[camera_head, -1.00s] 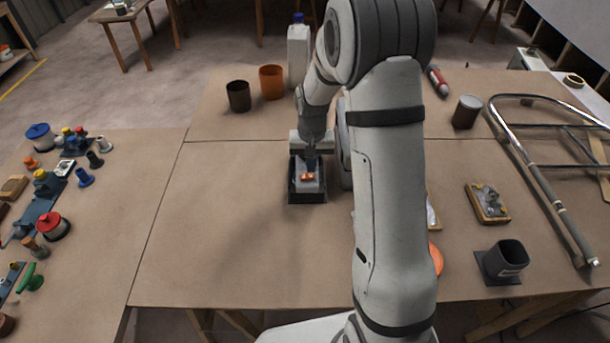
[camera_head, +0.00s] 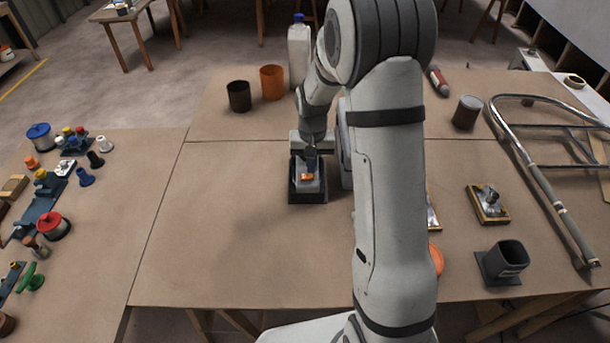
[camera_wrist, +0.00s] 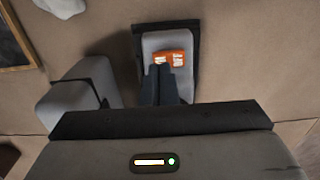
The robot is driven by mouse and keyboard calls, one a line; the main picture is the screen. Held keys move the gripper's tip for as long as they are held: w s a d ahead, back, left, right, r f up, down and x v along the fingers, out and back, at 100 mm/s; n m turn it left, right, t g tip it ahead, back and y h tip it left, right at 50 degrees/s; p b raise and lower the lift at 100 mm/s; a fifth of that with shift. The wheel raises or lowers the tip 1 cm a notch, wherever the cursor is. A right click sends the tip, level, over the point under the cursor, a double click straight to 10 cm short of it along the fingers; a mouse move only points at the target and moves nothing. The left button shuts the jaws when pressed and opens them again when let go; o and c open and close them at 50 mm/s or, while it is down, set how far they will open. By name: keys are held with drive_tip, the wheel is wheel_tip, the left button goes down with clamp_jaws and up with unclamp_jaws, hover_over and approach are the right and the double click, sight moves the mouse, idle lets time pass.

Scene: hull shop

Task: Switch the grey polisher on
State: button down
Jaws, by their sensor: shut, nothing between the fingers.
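The grey polisher (camera_head: 308,193) sits on the table as a grey body in a dark base, partly under my arm. It also shows in the wrist view (camera_wrist: 184,43). An orange switch (camera_wrist: 170,55) with white marks is on its top face. My gripper (camera_wrist: 162,70) is shut and empty, its fingertips at the switch's near edge in the wrist view and covering part of it. I cannot tell whether they press it. In the head view, my gripper (camera_head: 310,168) points down over the polisher.
A grey rounded body (camera_wrist: 75,108) stands close beside the polisher. A tubular metal frame (camera_head: 540,175) lies at right. The table left of the polisher is clear.

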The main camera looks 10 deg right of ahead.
sight(312, 176)
drive_tip(key=shift+f+b, duration=0.75)
drive_tip(key=shift+f, duration=0.25)
idle(0.8)
drive_tip(key=shift+r, duration=0.15)
drive_tip(key=shift+r+p, duration=2.15)
drive_tip(key=shift+r, duration=1.25)
drive_tip(key=s+r+n+t, duration=0.1)
drive_tip(key=s+r, duration=0.9)
drive_tip(key=r, duration=0.1)
drive_tip(key=s+r+t, duration=0.1)
drive_tip(key=s+r, duration=0.1)
drive_tip(key=s, duration=0.5)
drive_tip(key=s+r+n+t, duration=0.1)
drive_tip(key=s+r, duration=0.2)
drive_tip(key=s, duration=0.5)
drive_tip(key=shift+r, duration=0.25)
